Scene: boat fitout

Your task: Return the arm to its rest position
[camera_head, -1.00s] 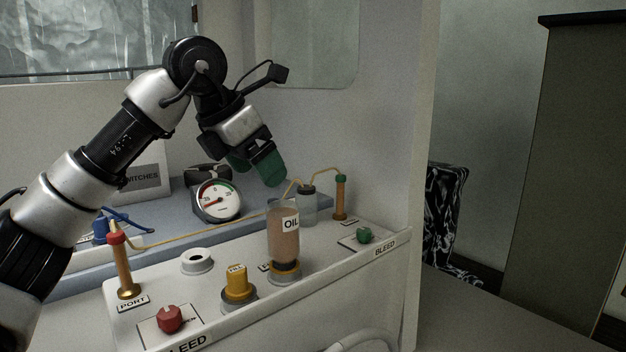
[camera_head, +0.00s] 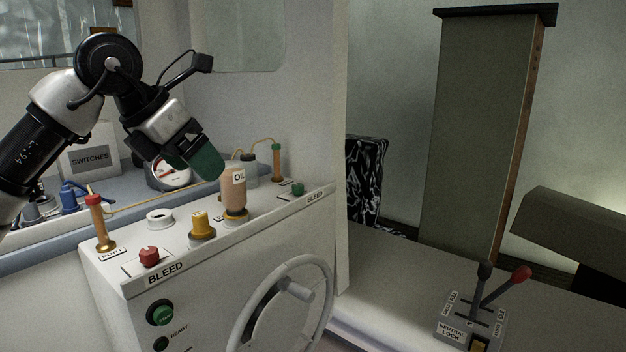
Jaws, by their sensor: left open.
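My left arm comes in from the left in the head view. Its gripper (camera_head: 197,163), with green fingertips, is open and empty above the white console (camera_head: 190,262). The fingertips are close to the oil bottle (camera_head: 233,192) in the picture, a little up and left of it; I cannot tell whether they touch. The oil bottle stands upside down on a fitting at the console top. The fingers partly hide the round gauge (camera_head: 168,174) behind. My right gripper is not in view.
The console top bears a yellow cap (camera_head: 201,225), a white ring opening (camera_head: 160,217), a red knob (camera_head: 149,256) and a green knob (camera_head: 298,188). A steering wheel (camera_head: 283,308) is on its front. A lever box (camera_head: 470,318) stands at lower right. A wall rises behind.

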